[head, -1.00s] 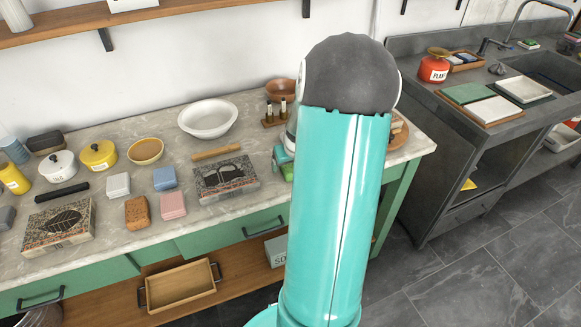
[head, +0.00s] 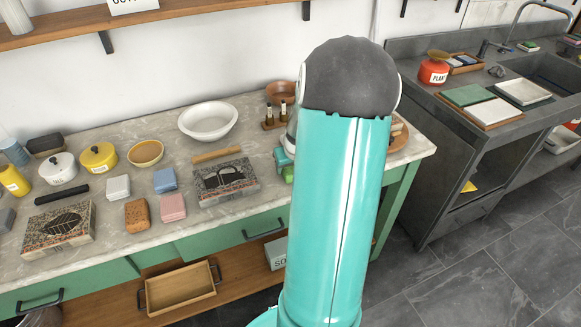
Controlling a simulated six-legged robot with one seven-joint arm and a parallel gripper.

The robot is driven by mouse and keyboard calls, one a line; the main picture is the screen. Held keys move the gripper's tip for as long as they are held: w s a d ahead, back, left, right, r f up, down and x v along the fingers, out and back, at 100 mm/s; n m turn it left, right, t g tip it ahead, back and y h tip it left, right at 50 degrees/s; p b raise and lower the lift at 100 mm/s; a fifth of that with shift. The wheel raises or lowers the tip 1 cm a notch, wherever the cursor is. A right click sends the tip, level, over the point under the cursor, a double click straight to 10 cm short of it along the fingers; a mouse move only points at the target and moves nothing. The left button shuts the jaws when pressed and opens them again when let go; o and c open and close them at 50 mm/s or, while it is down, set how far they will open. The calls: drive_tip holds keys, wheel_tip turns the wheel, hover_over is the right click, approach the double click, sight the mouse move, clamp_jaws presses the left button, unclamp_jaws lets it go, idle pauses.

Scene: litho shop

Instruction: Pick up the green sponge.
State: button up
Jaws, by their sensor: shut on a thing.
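My arm stands in front of the right part of the counter and hides most of my gripper (head: 283,157). Only a small white and teal part of it shows at the arm's left edge. A small bit of the green sponge (head: 287,174) shows just below this part, at the gripper. My gripper is shut on it. Most of the sponge is hidden behind my arm, so I cannot tell its height above the counter.
On the counter (head: 235,224) are a pink sponge (head: 172,207), an orange-brown sponge (head: 137,215), a blue sponge (head: 165,180), a pale grey sponge (head: 118,187), a printed block (head: 226,182) and a white bowl (head: 208,120). A bottle rack (head: 273,123) stands close behind the gripper.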

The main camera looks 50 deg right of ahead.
drive_tip(key=shift+r, duration=0.5)
drive_tip(key=r, duration=0.2)
drive_tip(key=shift+a+r, duration=0.2)
drive_tip(key=shift+r, duration=0.2)
drive_tip(key=a+r, duration=0.1)
drive_tip(key=s+a+r, duration=0.1)
drive_tip(key=r, duration=0.1)
drive_tip(key=a+r, duration=0.2)
drive_tip(key=shift+s, duration=0.4)
drive_tip(key=s+a+r, duration=0.3)
drive_tip(key=a+r, duration=0.1)
drive_tip(key=a, duration=0.4)
drive_tip(key=shift+s+a, duration=0.25)
drive_tip(key=shift+s, duration=0.1)
drive_tip(key=shift+o, duration=0.5)
